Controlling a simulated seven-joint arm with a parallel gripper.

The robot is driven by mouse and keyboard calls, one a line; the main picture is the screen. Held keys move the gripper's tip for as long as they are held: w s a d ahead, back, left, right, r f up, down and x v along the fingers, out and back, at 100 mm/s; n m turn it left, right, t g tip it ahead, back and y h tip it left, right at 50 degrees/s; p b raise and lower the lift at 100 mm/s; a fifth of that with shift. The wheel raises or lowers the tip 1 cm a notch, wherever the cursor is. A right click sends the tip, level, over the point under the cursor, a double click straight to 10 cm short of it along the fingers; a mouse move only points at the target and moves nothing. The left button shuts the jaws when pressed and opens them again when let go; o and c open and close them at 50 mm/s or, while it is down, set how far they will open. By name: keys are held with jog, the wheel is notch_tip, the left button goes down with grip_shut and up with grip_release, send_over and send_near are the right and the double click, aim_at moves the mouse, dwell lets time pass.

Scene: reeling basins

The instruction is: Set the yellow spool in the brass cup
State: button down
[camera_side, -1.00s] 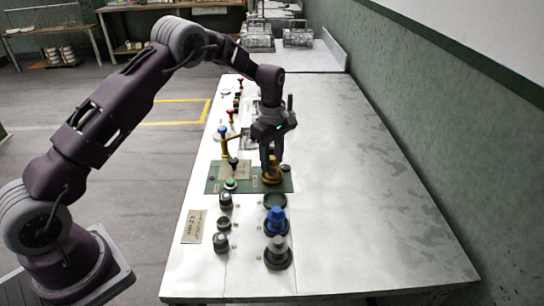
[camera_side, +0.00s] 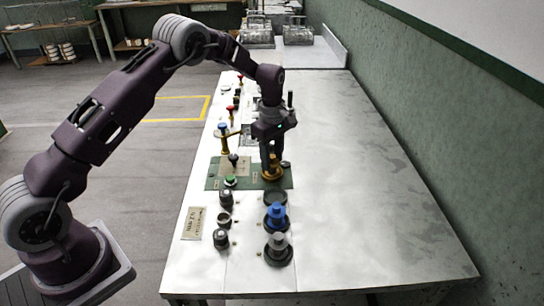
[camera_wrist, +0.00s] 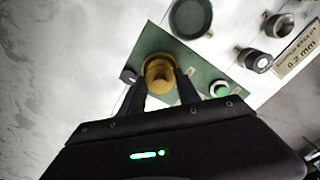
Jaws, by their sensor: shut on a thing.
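My gripper (camera_side: 270,162) points down over the green plate and is shut on the yellow spool (camera_wrist: 160,72). In the side view the fingers hide most of the spool. The brass cup (camera_side: 273,178) is on the green plate, directly under the fingers. In the wrist view its rim (camera_wrist: 150,60) shows around the spool's lower part. The spool looks upright and at the cup; I cannot tell whether it rests on the cup's floor.
A blue spool (camera_side: 276,215) and a grey spool (camera_side: 278,246) stand in dark cups nearer the camera. An empty dark cup (camera_side: 275,199) is beside the green plate (camera_side: 212,184). Knobs and levers line the left edge. The table's right side is clear.

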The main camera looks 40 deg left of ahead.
jog(key=shift+f, duration=0.1)
jog(key=shift+c, duration=1.5)
grip_release()
jog(key=shift+r, duration=3.5)
